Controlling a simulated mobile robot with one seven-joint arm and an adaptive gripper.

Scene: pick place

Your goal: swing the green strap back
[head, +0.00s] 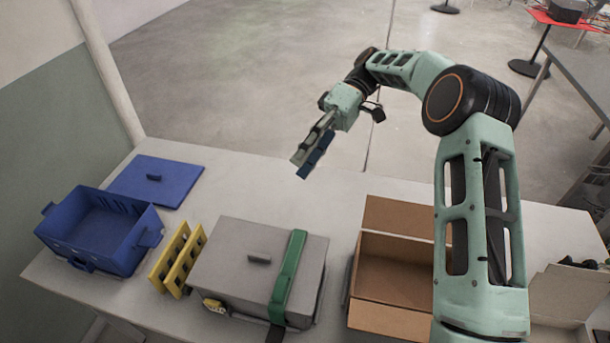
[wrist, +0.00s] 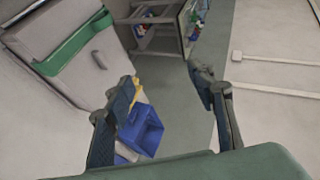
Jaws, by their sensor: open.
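The green strap (head: 288,276) lies across the right part of the lid of a grey box (head: 230,259) on the table. Its lower end hangs over the box's near side, where a dark piece shows. In the wrist view the green strap (wrist: 75,45) crosses the grey box (wrist: 50,22) at the upper left. My gripper (head: 303,170) is open and empty, in the air above and behind the box, apart from the strap. In the wrist view its two fingers (wrist: 165,92) are spread wide with nothing between them.
A blue crate (head: 98,262) and flat blue lid (head: 155,181) are at the table's left. A yellow rack (head: 178,260) stands beside the grey box's left side. An open cardboard box (head: 398,276) stands to its right. Bare table (head: 235,196) lies behind the grey box.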

